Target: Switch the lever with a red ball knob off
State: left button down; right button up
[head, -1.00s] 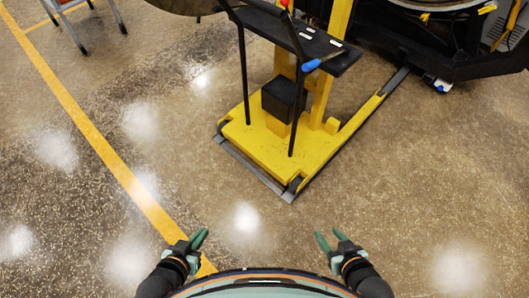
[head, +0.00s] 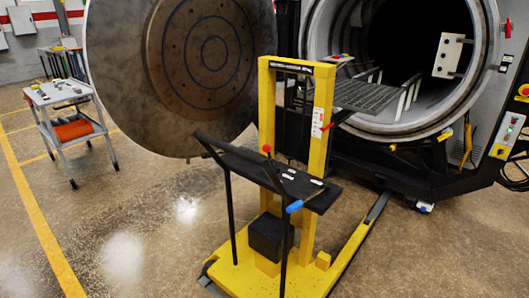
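A small red ball knob (head: 266,148) tops a thin lever on the black handle panel (head: 250,166) of a yellow lift truck (head: 321,140). The lever rises from the panel in front of the left side of the yellow mast. Its exact tilt is too small to tell. A second lever with a blue grip (head: 294,206) sticks out at the front of the panel. Neither of my grippers shows in the head view now.
Behind the truck are an open round furnace chamber (head: 440,125) and its large door (head: 125,70). A grey cart (head: 72,113) stands at the left. The floor at the front left (head: 130,220) is clear.

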aim_at(266, 148)
jog(key=i+l+u, duration=0.2)
jog(key=i, duration=0.2)
jog(key=i+l+u, duration=0.15)
jog(key=i, duration=0.25)
jog(key=i+l+u, duration=0.2)
jog(key=i, duration=0.2)
